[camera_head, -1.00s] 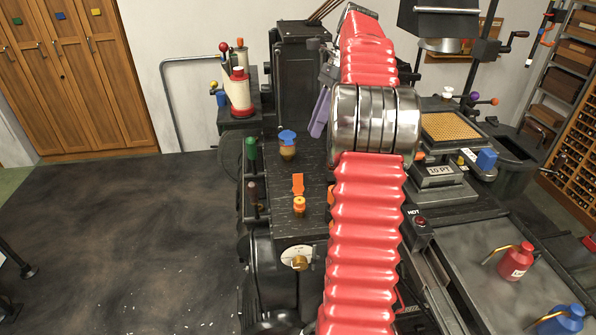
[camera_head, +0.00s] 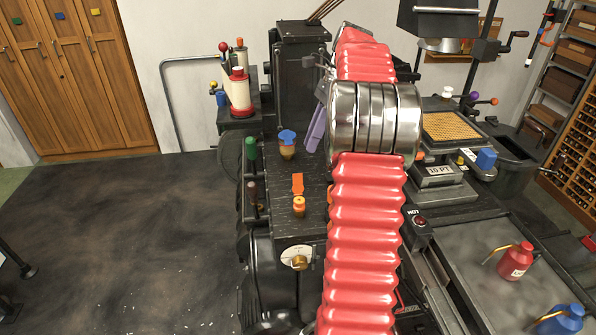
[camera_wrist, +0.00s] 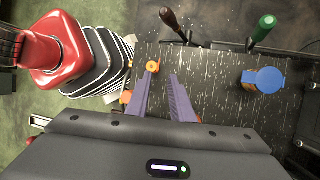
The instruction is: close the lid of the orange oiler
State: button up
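The orange oiler (camera_head: 299,206) sits on the dark speckled top of the machine in the head view. Its orange lid (camera_head: 297,184) stands up, open, at the far side of the cup. In the wrist view the oiler (camera_wrist: 152,66) shows just beyond the left fingertip; its lid is not clearly told apart there. My gripper (camera_wrist: 160,77) has two purple fingers spread apart with nothing between them. In the head view my gripper (camera_head: 312,140) hangs beyond and slightly right of the oiler, partly hidden by my red arm.
A green-handled lever (camera_head: 250,148) and a brown-handled lever (camera_wrist: 172,20) line the left edge. A dial with a brass knob (camera_head: 299,262) is on the front.

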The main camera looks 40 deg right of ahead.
aim_at(298, 184)
jog(key=x, duration=0.9)
jog(key=shift+a+f, duration=0.2)
jog(key=shift+f, duration=0.1)
grip_shut()
dwell(0.3)
